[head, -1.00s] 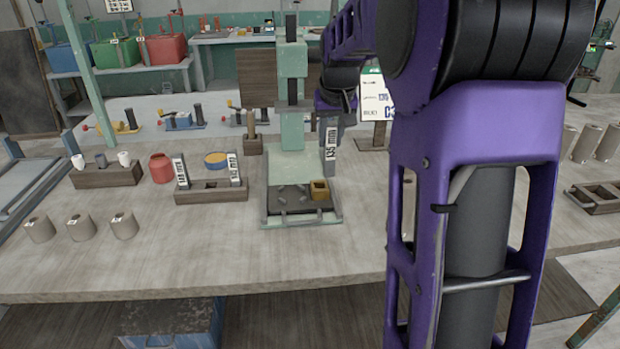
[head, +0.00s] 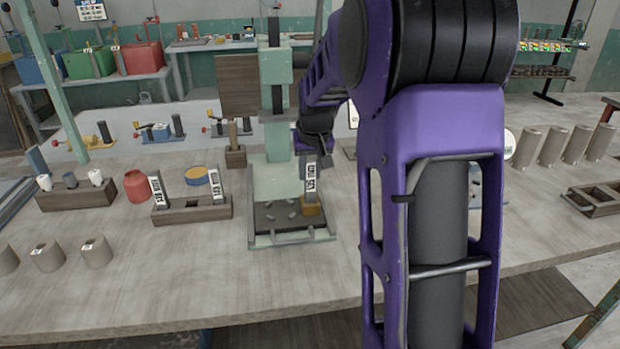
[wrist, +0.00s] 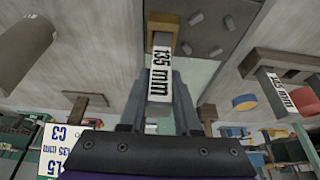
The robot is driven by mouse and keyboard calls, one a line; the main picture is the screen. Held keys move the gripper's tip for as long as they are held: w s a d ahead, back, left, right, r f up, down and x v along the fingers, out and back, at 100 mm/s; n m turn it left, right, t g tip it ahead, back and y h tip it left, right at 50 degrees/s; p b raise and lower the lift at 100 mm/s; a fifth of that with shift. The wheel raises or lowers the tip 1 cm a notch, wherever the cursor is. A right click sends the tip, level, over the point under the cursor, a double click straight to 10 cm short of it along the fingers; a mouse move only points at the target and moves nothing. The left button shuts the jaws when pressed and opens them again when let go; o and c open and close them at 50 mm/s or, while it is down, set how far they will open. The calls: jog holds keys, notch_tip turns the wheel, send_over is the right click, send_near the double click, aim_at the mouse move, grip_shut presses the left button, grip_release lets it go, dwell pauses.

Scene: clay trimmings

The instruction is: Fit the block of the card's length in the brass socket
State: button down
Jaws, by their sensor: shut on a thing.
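My gripper (wrist: 160,95) is shut on a grey block with a white label reading 135 mm (wrist: 161,65). In the head view the block (head: 310,178) hangs upright below the gripper (head: 314,155). Its lower end meets the brass socket (head: 313,222) on the dark plate of the green press. In the wrist view the brass socket (wrist: 151,27) borders the block's far end; how deep the block sits is unclear. The card (wrist: 60,150), partly cut off, shows 135 mm. Two other labelled blocks (head: 156,188) (head: 215,185) stand in a wooden rack (head: 190,213).
The green press column (head: 278,80) rises behind the socket. Small grey pieces lie on its plate (head: 270,218). A red jar (head: 137,186) and several grey cylinders (head: 47,257) stand to the left. The bench front (head: 200,290) is clear.

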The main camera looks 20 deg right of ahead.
jog(key=shift+f, duration=0.55)
jog(key=shift+f, duration=0.1)
jog(key=c, duration=0.6)
grip_release()
jog(key=shift+s+r, duration=0.1)
jog(key=shift+r, duration=0.45)
jog(key=p+v, duration=0.1)
jog(key=v, duration=1)
jog(key=shift+s+a+p, duration=0.1)
jog(key=shift+p, duration=0.3)
